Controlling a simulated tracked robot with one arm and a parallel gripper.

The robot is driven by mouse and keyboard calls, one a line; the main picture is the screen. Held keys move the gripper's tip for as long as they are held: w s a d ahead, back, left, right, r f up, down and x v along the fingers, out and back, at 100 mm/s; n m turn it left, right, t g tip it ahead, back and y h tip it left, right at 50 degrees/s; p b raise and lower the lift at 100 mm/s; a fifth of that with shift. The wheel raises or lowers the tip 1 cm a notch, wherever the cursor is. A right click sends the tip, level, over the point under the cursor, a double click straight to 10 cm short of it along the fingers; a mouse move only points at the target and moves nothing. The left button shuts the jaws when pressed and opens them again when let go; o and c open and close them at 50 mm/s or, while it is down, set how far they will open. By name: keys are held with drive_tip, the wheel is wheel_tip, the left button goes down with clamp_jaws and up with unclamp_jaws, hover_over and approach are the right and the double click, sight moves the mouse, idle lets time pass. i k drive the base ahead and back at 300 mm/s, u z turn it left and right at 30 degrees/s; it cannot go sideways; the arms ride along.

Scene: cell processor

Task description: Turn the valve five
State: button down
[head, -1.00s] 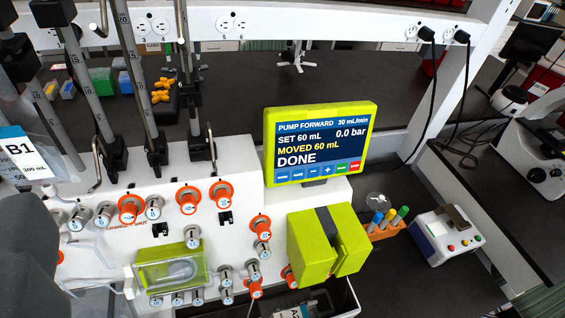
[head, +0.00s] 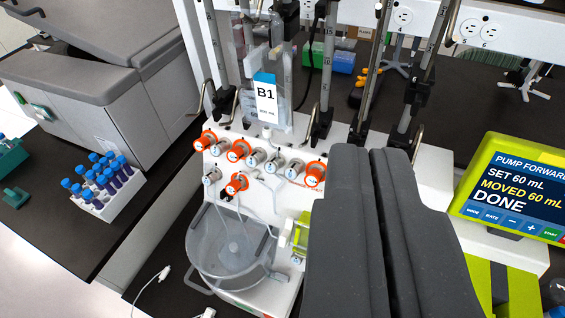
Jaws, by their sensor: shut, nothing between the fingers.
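The white panel of the cell processor (head: 262,203) carries a row of small round valve knobs. Some knobs are orange, such as the left one (head: 205,140) and the right one (head: 315,174). Others are grey-white, such as the one in the middle of the row (head: 274,162). Their numbers are too small to read, so I cannot tell which is valve five. My gripper (head: 376,152) is dark grey and large in the foreground, right of the visible knobs. Its two fingers are together and hold nothing. It hides the panel's right part and the knobs there.
A clear round vessel (head: 232,250) is below. The pump screen (head: 515,195) at right reads DONE. A white rack of blue-capped tubes (head: 112,197) stands on the left bench. Metal poles (head: 325,75) rise behind the panel.

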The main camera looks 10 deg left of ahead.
sight(273, 164)
drive_tip(key=z, duration=0.7)
drive_tip(key=k, duration=0.4)
drive_tip(key=u, duration=0.3)
